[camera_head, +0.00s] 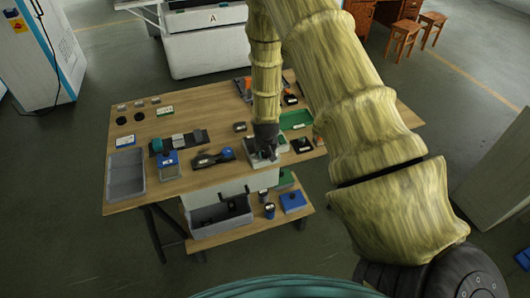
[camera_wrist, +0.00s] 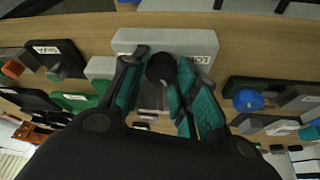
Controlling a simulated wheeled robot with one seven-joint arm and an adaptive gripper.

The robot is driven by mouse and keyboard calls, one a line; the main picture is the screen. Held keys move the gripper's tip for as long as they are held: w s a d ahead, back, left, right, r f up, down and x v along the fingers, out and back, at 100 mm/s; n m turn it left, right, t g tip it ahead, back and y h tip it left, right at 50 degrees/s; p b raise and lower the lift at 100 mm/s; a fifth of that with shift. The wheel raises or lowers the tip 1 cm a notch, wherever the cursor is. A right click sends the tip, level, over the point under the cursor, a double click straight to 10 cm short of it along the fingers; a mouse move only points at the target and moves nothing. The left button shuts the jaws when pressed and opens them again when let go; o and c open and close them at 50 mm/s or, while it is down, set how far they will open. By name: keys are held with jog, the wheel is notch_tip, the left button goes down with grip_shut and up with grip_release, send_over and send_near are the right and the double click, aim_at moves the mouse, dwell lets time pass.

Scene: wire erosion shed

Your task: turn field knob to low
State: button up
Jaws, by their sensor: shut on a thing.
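The field knob (camera_wrist: 161,66) is a dark round knob on a light grey box (camera_wrist: 205,42) in the wrist view. A white label with partly covered lettering sits on the box to the right of the knob. My gripper (camera_wrist: 160,82) has its teal-padded fingers on both sides of the knob, closed on it. In the head view my gripper (camera_head: 266,143) points down onto the grey box (camera_head: 282,144) near the table's front edge, and hides the knob there. Which way the knob points cannot be told.
The wooden table (camera_head: 215,120) holds several labelled devices close by. A dark device with a blue knob (camera_head: 227,153) stands left of the box, a green tray (camera_head: 297,119) behind right. A grey bin (camera_head: 126,175) is at the left end. A lower shelf (camera_head: 235,222) holds more items.

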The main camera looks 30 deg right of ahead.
jog(key=n+y+b, duration=0.1)
jog(key=n, duration=0.2)
jog(key=shift+d+n+t+b, duration=0.1)
jog(key=shift+n+t+b, duration=0.2)
jog(key=shift+b, duration=0.1)
jog(key=shift+n+y+b, duration=0.4)
jog(key=shift+n+y, duration=0.3)
jog(key=shift+n, duration=0.8)
jog(key=o, duration=1)
jog(key=v, duration=1.2)
jog(key=shift+d, duration=0.15)
